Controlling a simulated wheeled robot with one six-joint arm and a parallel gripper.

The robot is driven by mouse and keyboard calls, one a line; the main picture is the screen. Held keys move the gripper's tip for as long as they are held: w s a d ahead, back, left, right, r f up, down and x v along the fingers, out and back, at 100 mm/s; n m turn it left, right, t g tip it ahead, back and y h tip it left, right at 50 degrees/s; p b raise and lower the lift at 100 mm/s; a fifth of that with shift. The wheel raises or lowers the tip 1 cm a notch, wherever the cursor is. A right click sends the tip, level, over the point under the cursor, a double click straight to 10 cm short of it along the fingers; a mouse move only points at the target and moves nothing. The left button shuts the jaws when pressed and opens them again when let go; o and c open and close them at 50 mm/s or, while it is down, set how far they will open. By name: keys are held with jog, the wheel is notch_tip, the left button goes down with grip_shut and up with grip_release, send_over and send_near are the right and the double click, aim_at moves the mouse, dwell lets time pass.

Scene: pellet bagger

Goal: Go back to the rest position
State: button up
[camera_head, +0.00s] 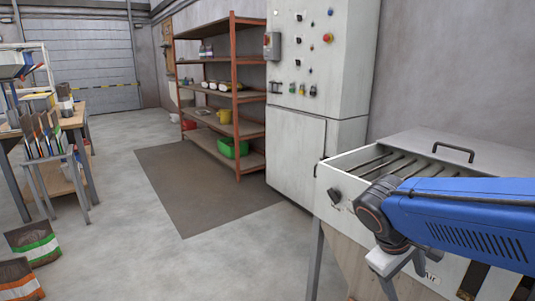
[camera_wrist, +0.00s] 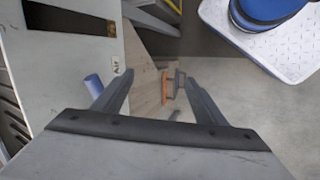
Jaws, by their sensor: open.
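My gripper (camera_head: 403,277) hangs at the end of my blue arm at the right of the head view, in front of the white bagging machine (camera_head: 345,160). In the wrist view, my gripper (camera_wrist: 158,97) has its two dark fingers spread wide, with nothing between them. Below and beyond the fingers are a wooden panel (camera_wrist: 148,85) and the grey floor (camera_wrist: 240,105). The machine's pale side (camera_wrist: 60,75) fills the left of the wrist view, apart from the fingers.
A tall white control cabinet (camera_head: 300,130) stands behind the machine, beside a red-framed shelf (camera_head: 235,100). A dark mat (camera_head: 190,185) lies before them. A workbench (camera_head: 75,118) and bags (camera_head: 33,240) are at left. Open floor (camera_head: 150,250) lies between.

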jog(key=s+a+m+t+y, duration=0.3)
jog(key=s+m+y, duration=0.2)
jog(key=s, duration=0.2)
jog(key=shift+s+r+t, duration=0.2)
jog(key=shift+s+t, duration=0.1)
jog(key=shift+s, duration=0.1)
dwell(0.7)
